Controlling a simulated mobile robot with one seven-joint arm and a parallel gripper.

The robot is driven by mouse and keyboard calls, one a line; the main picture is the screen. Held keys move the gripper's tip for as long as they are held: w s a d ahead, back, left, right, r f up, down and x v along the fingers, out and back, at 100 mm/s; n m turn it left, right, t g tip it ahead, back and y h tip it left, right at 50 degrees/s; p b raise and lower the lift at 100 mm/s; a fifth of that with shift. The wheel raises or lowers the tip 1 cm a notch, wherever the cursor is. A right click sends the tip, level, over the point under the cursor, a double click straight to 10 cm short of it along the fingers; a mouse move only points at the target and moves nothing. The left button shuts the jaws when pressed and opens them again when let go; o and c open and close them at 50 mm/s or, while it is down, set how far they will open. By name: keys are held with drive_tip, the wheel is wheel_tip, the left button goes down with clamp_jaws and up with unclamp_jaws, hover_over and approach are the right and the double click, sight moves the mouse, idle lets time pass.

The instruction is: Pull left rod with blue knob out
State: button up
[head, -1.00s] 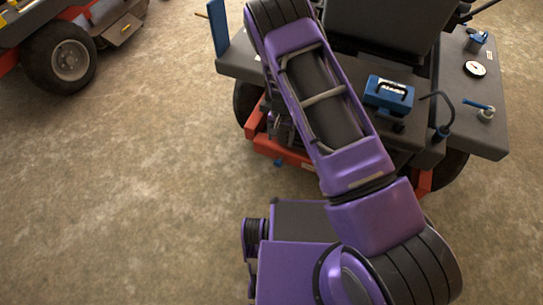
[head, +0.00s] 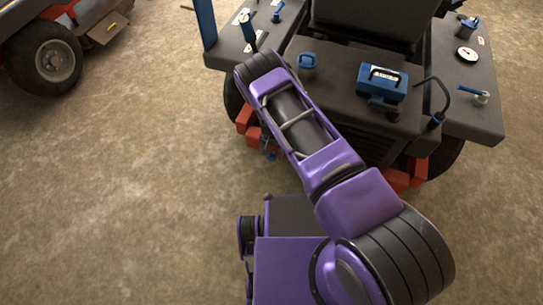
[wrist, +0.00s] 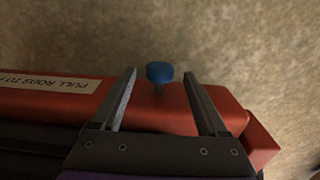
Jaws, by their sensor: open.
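The blue knob (wrist: 159,72) shows in the wrist view on a short rod at the edge of a red bar (wrist: 178,112). My gripper (wrist: 160,75) is open, with one finger on each side of the knob and visible gaps between. Neither finger appears to touch it. How deep the knob lies relative to the fingertips is hard to tell. In the head view the blue knob (head: 271,156) is small, low at the front of the red frame (head: 249,122). My arm hides part of that frame, and the gripper is hardly distinguishable there.
A white label (wrist: 48,83) with "PULL RODS" lettering is on the red bar. The mower's dark deck carries a blue box (head: 383,82), levers and a gauge (head: 466,54). Another mower's wheel (head: 45,59) stands at the upper left. The floor at left is clear.

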drive_tip(key=shift+f, duration=0.85)
clamp_jaws()
idle(0.8)
